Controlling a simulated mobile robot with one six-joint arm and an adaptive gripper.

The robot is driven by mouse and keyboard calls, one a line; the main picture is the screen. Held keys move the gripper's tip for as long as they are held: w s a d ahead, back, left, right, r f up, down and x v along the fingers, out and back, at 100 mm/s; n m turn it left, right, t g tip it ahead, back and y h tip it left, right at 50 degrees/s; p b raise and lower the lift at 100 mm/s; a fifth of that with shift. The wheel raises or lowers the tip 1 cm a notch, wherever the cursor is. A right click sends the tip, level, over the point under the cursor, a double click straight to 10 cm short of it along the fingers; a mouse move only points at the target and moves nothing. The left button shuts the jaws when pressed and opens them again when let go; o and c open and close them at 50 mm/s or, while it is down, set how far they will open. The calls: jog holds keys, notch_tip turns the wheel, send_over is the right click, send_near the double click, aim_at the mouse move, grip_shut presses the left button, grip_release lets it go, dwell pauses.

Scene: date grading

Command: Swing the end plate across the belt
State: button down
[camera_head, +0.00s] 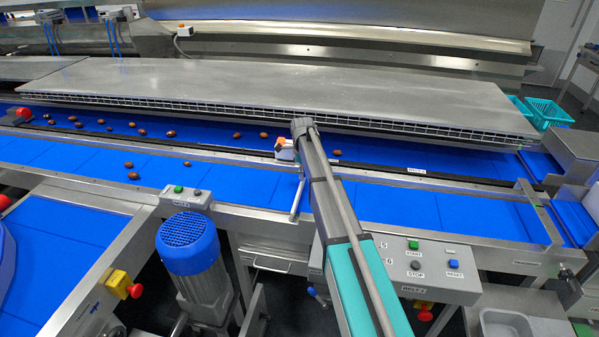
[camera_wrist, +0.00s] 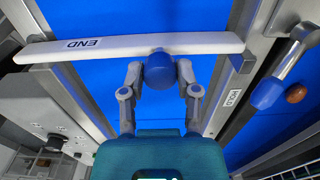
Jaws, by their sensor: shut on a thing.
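The end plate (camera_wrist: 115,46) is a pale bar marked END in the wrist view. It lies across the blue belt, its left end over the left rail and its right end beside a small dark block (camera_wrist: 243,62) on the right rail. A blue knob (camera_wrist: 160,66) sits at its middle. My gripper (camera_wrist: 160,77) is shut on this knob, one finger on each side. In the head view a slim grey bar (camera_head: 297,197) across the front belt appears to be the plate.
The right rail carries a HOLD label (camera_wrist: 233,97). A second lever with a blue knob (camera_wrist: 266,95) stands beyond, near a brown date (camera_wrist: 296,94). Several dates lie on the back belt (camera_head: 215,145). A wide metal cover (camera_head: 270,85) overhangs it. A blue motor (camera_head: 188,243) stands in front.

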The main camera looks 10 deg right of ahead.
jog(key=shift+s+d, duration=0.15)
jog(key=shift+s, duration=0.25)
jog(key=shift+c, duration=1.7)
grip_release()
jog(key=shift+w, duration=0.15)
jog(key=shift+w+r, duration=0.1)
jog(key=shift+r, duration=0.05)
